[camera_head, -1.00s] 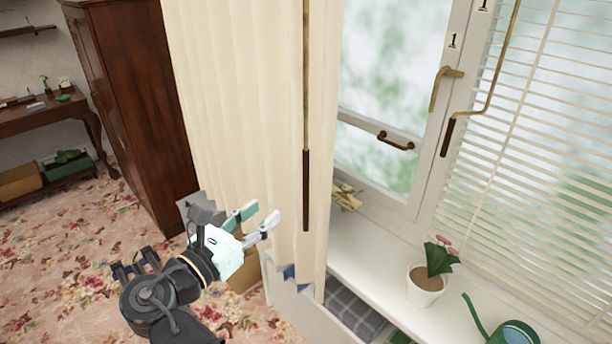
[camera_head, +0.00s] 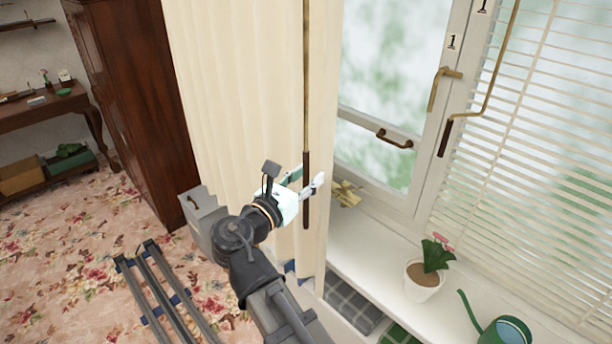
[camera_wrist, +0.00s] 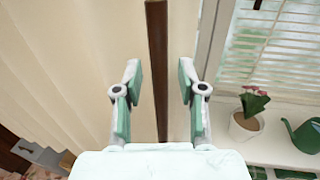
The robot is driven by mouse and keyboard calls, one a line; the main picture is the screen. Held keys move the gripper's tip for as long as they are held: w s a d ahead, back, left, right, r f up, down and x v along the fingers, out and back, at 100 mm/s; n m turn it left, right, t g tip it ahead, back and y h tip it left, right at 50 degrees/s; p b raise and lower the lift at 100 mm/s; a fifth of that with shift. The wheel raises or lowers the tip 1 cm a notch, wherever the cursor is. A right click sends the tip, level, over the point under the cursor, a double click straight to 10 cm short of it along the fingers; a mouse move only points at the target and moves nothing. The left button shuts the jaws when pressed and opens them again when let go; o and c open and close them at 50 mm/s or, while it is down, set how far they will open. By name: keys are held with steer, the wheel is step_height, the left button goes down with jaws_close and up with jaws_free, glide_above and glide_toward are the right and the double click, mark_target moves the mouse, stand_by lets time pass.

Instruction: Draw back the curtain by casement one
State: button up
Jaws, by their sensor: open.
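The cream curtain (camera_head: 235,90) hangs in folds over the left part of casement one (camera_head: 385,75), which bears a "1" label. A thin rod with a dark brown handle (camera_head: 306,205) hangs in front of the curtain near its right edge. My gripper (camera_head: 307,180) is open at the height of this handle. In the wrist view, the handle (camera_wrist: 157,65) runs between the two open fingers (camera_wrist: 158,85), with a gap on each side. The casement's brass handle (camera_head: 440,85) is on the frame to the right. The curtain's lower part is partly hidden by my arm.
A white sill (camera_head: 385,255) holds a potted plant (camera_head: 424,280) and a green watering can (camera_head: 505,330). A white blind (camera_head: 530,150) with a cranked wand (camera_head: 444,138) hangs at right. A dark wardrobe (camera_head: 130,100) stands left of the curtain.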

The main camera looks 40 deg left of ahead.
steer(key=shift+c, duration=0.2)
jaws_close()
steer(key=p, duration=0.3)
glide_toward(232, 116)
steer(key=w, duration=0.5)
steer(key=shift+a, duration=0.2)
steer(key=shift+o, duration=0.2)
jaws_free()
steer(key=shift+w+d, duration=0.1)
steer(key=s, duration=1.2)
